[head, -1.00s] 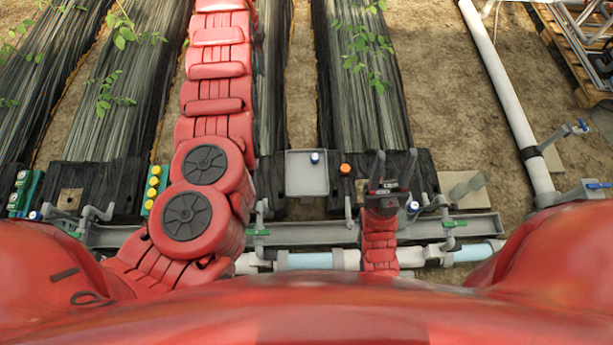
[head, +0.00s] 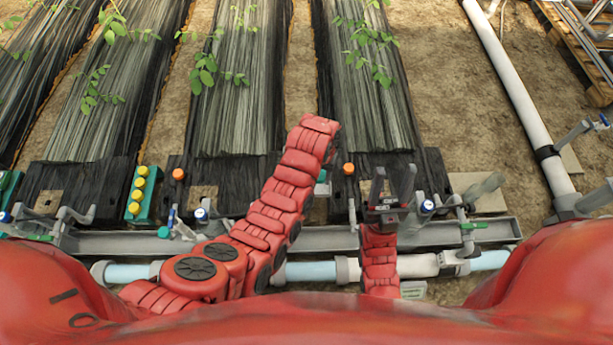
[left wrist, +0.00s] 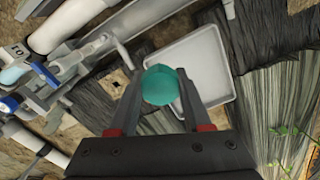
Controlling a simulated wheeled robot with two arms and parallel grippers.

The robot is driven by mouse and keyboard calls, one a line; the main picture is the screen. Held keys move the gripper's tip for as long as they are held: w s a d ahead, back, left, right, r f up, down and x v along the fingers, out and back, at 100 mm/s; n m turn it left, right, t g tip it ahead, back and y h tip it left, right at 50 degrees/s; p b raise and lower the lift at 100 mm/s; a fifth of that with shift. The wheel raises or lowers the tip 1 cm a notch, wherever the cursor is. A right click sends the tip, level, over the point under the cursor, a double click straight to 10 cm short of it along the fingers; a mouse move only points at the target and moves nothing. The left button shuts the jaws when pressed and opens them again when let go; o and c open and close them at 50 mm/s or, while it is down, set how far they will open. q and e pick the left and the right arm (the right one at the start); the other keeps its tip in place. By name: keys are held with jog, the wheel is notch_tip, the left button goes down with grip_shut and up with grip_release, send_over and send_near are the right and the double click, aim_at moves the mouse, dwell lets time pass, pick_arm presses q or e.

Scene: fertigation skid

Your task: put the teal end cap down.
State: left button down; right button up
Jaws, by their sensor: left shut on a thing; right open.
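The teal end cap (left wrist: 160,88) is held between the fingers of my left gripper (left wrist: 162,84) in the left wrist view. Behind it in that view lies a pale grey, shallow, rimmed tray (left wrist: 205,58); no other thing shows in its visible part. The gap between cap and tray cannot be judged. In the head view my left forearm hides the left gripper and most of the tray; a small teal bit (head: 322,175) shows at the forearm's right edge. My right gripper (head: 392,178) is open and empty, fingers upward.
A green rack with yellow caps (head: 138,195) stands to the left. An orange cap (head: 348,169) sits right of my left forearm, another orange one (head: 179,174) further left. A grey rail (head: 130,242) and pipes with valves run along the front.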

pick_arm(q)
jog(key=s+d+f+b, duration=0.3)
jog(key=s+d+f, duration=0.1)
jog(key=s+f, duration=0.3)
jog(key=w+a+b, duration=0.1)
jog(key=w+a, duration=0.2)
jog(key=w, duration=0.1)
jog(key=w+a+f+b, duration=0.1)
jog(key=w+a, duration=0.2)
jog(key=a, duration=0.1)
jog(key=w+a+b, duration=0.1)
jog(key=w+a, duration=0.2)
jog(key=w, duration=0.1)
jog(key=shift+w+a+f, duration=0.15)
jog(key=shift+w+f, duration=0.2)
jog(key=f, duration=0.1)
jog(key=f+b, duration=0.2)
jog(key=shift+w+a+f, duration=0.15)
jog(key=shift+w+f, duration=0.1)
jog(key=shift+f, duration=0.05)
jog(key=shift+r, duration=0.1)
jog(key=shift+s+f, duration=0.1)
jog(key=shift+f, duration=0.45)
